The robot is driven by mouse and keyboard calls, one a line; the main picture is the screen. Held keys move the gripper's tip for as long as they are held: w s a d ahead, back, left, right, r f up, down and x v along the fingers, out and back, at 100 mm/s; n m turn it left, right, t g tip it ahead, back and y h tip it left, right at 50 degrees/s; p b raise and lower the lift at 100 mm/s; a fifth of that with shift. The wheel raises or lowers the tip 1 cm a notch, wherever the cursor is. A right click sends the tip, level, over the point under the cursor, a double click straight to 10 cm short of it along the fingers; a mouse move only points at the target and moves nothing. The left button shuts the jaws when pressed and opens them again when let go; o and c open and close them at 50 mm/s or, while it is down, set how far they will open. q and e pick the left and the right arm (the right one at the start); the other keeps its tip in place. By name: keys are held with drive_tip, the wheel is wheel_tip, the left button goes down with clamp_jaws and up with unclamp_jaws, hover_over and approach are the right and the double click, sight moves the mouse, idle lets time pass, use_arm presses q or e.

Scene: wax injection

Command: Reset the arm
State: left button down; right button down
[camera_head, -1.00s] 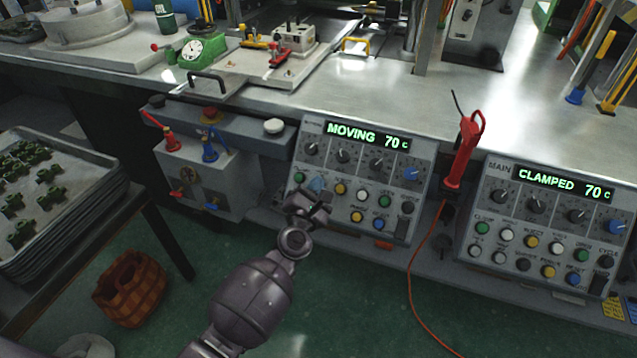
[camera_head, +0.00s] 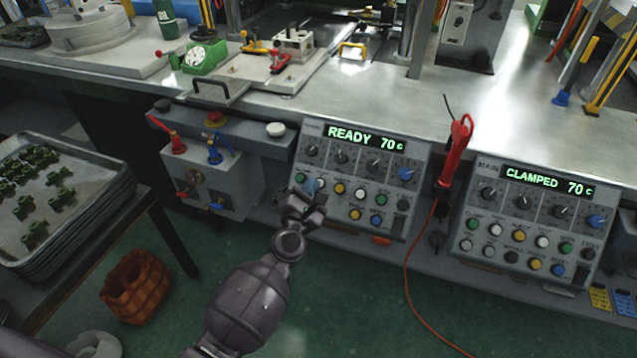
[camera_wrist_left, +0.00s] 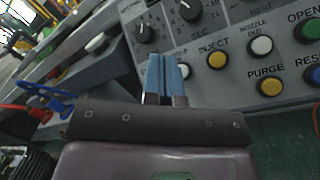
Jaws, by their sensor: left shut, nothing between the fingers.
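My left gripper (camera_head: 312,186) is in front of the lower left part of the left control panel (camera_head: 364,180), whose display reads READY 70 C. In the left wrist view its two blue fingertips (camera_wrist_left: 166,78) are shut together with nothing between them, near the panel's left buttons. The yellow INJECT button (camera_wrist_left: 217,60) shows just right of the fingers. I cannot tell whether the fingertips touch the panel. My right gripper is not in view.
A second panel (camera_head: 530,228) reads CLAMPED 70 C. A red tool (camera_head: 456,150) with an orange cord hangs between the panels. A valve box (camera_head: 215,180) is left of the gripper. A tray (camera_head: 110,205) of green parts and a basket (camera_head: 136,288) are at left.

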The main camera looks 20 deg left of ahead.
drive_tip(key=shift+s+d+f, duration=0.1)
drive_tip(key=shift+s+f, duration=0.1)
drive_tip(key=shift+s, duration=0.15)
